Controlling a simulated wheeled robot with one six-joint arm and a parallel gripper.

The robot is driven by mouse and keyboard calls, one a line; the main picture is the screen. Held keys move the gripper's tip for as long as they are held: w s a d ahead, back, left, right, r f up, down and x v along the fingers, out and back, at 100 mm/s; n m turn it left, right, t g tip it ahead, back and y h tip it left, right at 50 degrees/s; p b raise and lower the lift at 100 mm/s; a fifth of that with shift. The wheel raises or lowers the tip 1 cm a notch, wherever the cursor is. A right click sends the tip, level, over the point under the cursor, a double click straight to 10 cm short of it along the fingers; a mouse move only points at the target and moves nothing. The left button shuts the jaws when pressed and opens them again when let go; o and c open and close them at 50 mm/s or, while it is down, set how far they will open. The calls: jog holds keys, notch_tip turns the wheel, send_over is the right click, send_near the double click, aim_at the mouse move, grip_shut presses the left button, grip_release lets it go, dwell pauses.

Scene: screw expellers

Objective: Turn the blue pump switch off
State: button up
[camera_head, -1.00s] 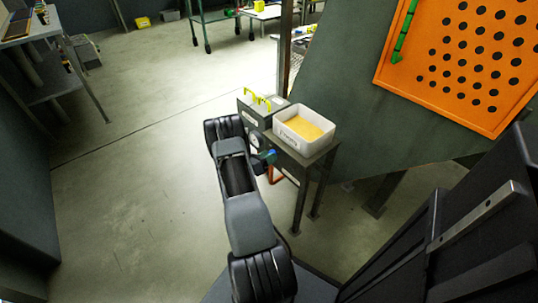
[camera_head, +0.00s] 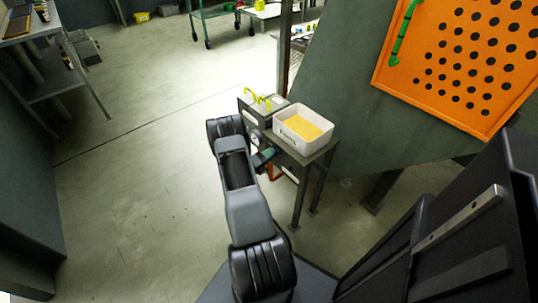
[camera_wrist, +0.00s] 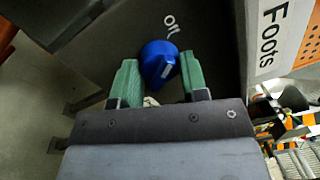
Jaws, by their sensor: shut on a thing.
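The blue pump switch (camera_wrist: 158,62) is a round knob on a dark panel in the wrist view, with the label "off" (camera_wrist: 171,25) just above it. A light mark shows on its face. My gripper (camera_wrist: 160,78) has its green fingers on either side of the knob, closed against its sides. In the head view my gripper (camera_head: 264,158) reaches the front of the small stand below the white bin. There the fingers and arm hide the knob.
A white bin of yellow material (camera_head: 304,127) and a grey box with a yellow handle (camera_head: 259,105) sit on the stand. A "Foots" label (camera_wrist: 282,32) is right of the knob. An orange perforated panel (camera_head: 460,60) is at upper right.

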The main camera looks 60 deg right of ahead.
jog(key=shift+f+n, duration=0.1)
jog(key=shift+n, duration=0.3)
jog(key=o, duration=0.9)
jog(key=p+v, duration=0.1)
jog(key=v, duration=1.3)
jog(key=shift+p, duration=0.35)
